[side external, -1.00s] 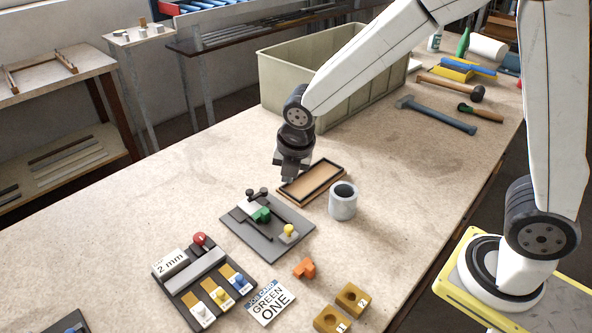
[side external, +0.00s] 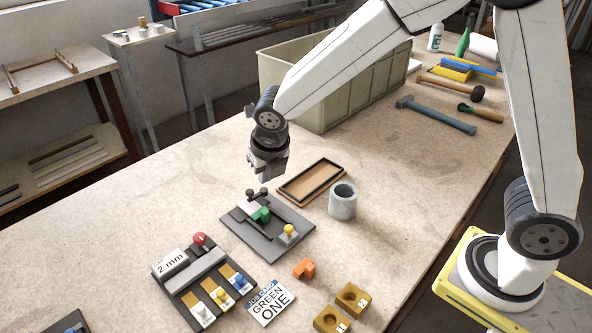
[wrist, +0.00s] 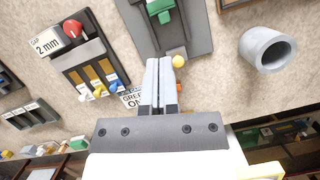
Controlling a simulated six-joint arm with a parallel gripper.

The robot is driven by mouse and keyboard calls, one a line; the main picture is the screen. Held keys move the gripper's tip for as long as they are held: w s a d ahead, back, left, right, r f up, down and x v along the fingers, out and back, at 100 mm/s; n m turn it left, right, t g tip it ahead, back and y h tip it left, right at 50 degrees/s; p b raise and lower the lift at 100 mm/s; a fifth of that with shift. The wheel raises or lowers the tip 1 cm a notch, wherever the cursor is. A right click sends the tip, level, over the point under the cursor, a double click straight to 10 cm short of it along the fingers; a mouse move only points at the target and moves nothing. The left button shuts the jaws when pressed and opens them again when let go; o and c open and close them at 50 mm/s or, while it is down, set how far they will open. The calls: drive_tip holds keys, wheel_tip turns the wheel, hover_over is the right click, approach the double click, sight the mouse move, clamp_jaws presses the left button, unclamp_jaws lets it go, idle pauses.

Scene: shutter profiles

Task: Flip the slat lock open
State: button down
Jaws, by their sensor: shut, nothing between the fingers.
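I cannot tell which of these is the slat lock. My gripper (side external: 266,176) is shut and empty, in the air above the back edge of this plate, touching nothing. In the wrist view the shut fingers (wrist: 160,62) point toward the plate (wrist: 193,38), with the green block (wrist: 163,13) and yellow knob (wrist: 178,61) beyond or beside the tips.
A second plate (side external: 190,297) with a red knob, "2 mm" block and several coloured sliders lies front left. A grey cup (side external: 343,203) and shallow wooden tray (side external: 312,203) stand right of the first plate. A job card (side external: 267,304), orange piece (side external: 304,268) and bin (side external: 290,65) are near.

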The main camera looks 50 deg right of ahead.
drive_tip(key=shift+f, duration=0.1)
approach(259, 196)
drive_tip(key=s+a+f, duration=0.1)
drive_tip(key=f, duration=0.1)
drive_tip(key=s+a+f, duration=0.2)
drive_tip(key=shift+s, duration=0.1)
drive_tip(key=shift+w+d+f, duration=0.1)
drive_tip(key=shift+w, duration=0.35)
drive_tip(key=shift+w+d+f, duration=0.1)
drive_tip(key=shift+w+f, duration=0.05)
drive_tip(key=shift+w, duration=0.3)
drive_tip(key=shift+w+d+f, duration=0.1)
drive_tip(key=shift+w, duration=0.45)
drive_tip(key=shift+w+d+f, duration=0.1)
drive_tip(key=shift+w+d, duration=0.05)
drive_tip(key=shift+w, duration=0.4)
